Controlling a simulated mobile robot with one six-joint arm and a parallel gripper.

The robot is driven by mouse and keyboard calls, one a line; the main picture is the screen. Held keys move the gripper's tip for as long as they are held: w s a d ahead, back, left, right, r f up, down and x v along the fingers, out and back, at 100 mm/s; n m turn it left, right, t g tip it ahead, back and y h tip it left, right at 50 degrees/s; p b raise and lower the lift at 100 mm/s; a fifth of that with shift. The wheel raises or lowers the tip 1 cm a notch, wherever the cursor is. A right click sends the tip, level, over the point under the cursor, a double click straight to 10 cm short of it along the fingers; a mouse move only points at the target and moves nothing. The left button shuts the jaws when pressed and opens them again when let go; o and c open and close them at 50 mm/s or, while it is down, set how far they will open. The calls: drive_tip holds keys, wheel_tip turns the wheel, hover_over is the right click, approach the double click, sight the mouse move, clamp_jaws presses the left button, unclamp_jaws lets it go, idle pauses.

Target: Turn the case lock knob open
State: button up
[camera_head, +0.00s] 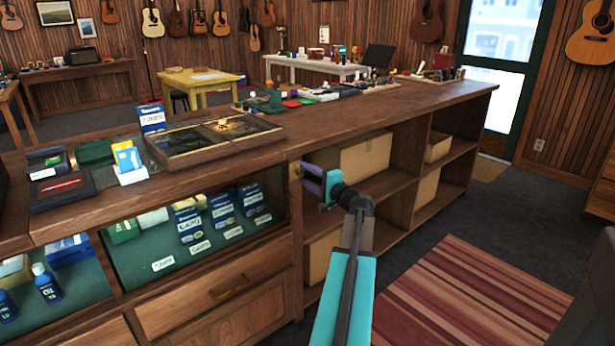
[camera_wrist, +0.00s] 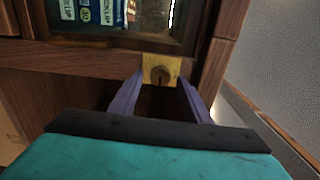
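The lock knob (camera_wrist: 160,75) is a small round brass-coloured knob with a dark slot, on a square yellow brass plate (camera_wrist: 147,63) fixed to the wooden frame below the glass case. In the head view the brass plate (camera_head: 296,170) shows at the case's right end, just left of my gripper (camera_head: 307,178). My gripper (camera_wrist: 160,80) has two purple fingers, spread apart with nothing between them that I can see held. In the wrist view the fingertips lie on either side of the knob, near the plate's lower edge. Whether they touch it I cannot tell.
The glass display case (camera_head: 185,235) holds boxes and bottles. The wooden counter (camera_head: 400,105) runs to the right, with open shelves and cardboard boxes (camera_head: 355,155) beneath. A striped rug (camera_head: 480,290) lies on the clear floor at right.

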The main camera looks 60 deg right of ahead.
drive_tip(key=shift+a, duration=0.1)
drive_tip(key=v, duration=1.3)
drive_tip(key=shift+s, duration=0.35)
drive_tip(key=shift+s, duration=0.15)
